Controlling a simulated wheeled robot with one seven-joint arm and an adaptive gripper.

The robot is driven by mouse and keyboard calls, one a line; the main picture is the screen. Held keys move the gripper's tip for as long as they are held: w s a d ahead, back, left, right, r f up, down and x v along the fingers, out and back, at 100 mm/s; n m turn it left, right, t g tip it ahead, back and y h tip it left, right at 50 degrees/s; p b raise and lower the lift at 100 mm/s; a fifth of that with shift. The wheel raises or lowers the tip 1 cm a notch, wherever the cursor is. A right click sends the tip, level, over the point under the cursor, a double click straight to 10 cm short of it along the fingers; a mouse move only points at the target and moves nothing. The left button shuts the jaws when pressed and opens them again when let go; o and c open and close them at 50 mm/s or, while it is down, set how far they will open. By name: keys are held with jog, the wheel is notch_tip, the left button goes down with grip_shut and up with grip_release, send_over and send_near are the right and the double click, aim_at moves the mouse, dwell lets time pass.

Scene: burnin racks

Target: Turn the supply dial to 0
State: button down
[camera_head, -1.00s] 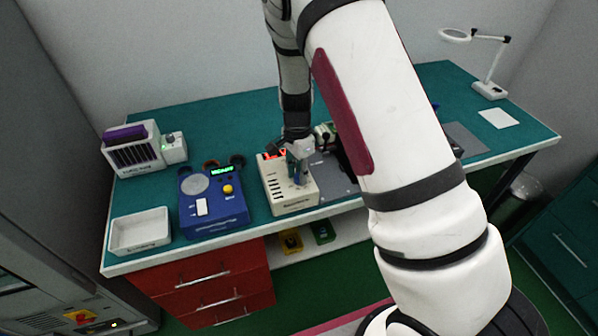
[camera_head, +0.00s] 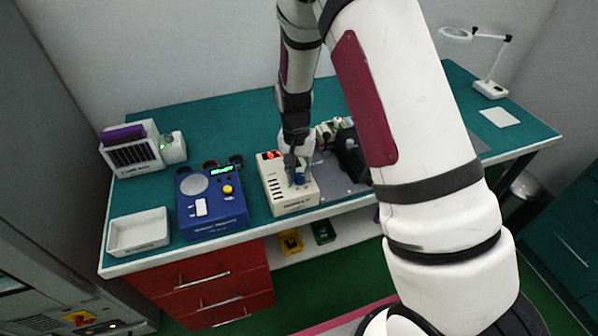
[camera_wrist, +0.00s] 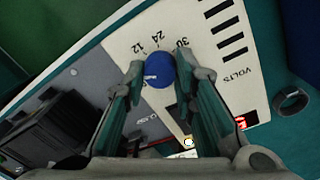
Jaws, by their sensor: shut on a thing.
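The supply (camera_head: 290,203) is a cream box with dark slots and a red display (camera_head: 271,155), on the bench in the head view. Its blue dial (camera_head: 299,179) is on the top face near the front right. In the wrist view the dial (camera_wrist: 160,73) lies between the two fingers, with a white pointer mark toward the left of the picture. My gripper (camera_head: 294,164) points down over the supply. In the wrist view my gripper (camera_wrist: 160,68) is shut on the dial, one finger each side.
A blue instrument (camera_head: 212,215) with a yellow knob stands left of the supply, and a white tray (camera_head: 138,247) lies farther left. A grey mat (camera_head: 333,180) with dark equipment (camera_head: 351,152) is at the right. A black ring (camera_wrist: 291,101) lies behind the supply.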

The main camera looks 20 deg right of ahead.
aim_at(297, 176)
jog(key=n, duration=0.4)
jog(key=shift+n+t, duration=0.3)
jog(key=shift+n, duration=1.8)
jog(key=c, duration=1.3)
grip_release()
jog(key=shift+s+a+r, duration=0.1)
jog(key=shift+a+r, duration=0.05)
jog(key=shift+r, duration=2.85)
jog(key=shift+a+r, duration=0.15)
jog(key=shift+r, duration=2.85)
